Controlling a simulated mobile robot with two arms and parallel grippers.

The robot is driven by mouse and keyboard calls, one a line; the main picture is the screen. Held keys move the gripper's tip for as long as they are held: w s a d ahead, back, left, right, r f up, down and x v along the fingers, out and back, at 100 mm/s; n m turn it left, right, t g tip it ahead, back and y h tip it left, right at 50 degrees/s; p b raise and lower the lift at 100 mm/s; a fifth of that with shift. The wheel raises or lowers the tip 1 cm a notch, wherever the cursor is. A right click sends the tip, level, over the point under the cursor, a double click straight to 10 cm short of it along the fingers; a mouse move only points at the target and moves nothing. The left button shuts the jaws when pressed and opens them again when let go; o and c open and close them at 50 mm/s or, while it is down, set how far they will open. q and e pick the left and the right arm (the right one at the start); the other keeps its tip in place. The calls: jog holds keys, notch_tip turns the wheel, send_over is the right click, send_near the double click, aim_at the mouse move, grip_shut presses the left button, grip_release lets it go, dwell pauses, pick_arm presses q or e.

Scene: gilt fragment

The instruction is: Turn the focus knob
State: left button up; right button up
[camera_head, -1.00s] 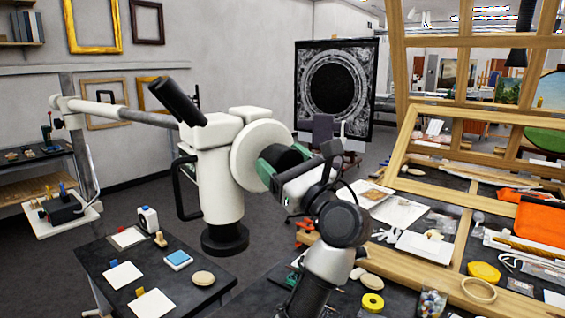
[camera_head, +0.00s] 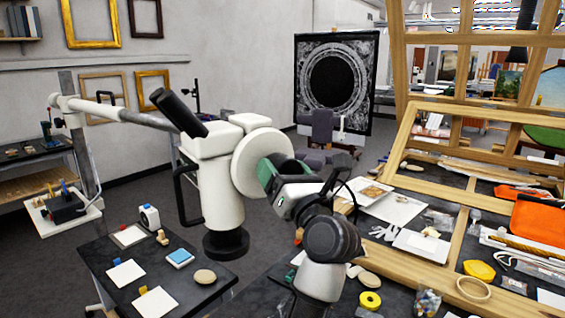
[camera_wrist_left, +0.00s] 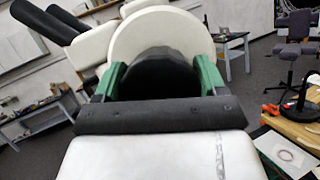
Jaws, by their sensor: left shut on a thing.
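The white microscope (camera_head: 222,200) hangs on a grey horizontal arm, with black eyepieces (camera_head: 180,112) at the upper left and a black lens ring (camera_head: 226,243) below. A round white disc (camera_head: 257,160) is on its right side, and the black focus knob (camera_wrist_left: 160,72) sticks out from it in the left wrist view. My left gripper (camera_head: 275,170) has green-lined fingers, one on each side of the knob, and is shut on it. In the head view the gripper hides most of the knob. My right gripper is not in view.
A dark side table (camera_head: 150,265) with white cards, a blue pad and small items stands below the microscope. At the right, a wooden easel frame (camera_head: 440,200) leans over a cluttered bench with a yellow tape roll (camera_head: 370,300) and an orange pouch (camera_head: 541,222).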

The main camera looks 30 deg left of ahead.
pick_arm(q)
jog(key=shift+m+t+h+p, duration=0.3)
jog(key=shift+m, duration=0.3)
jog(key=o, duration=0.9)
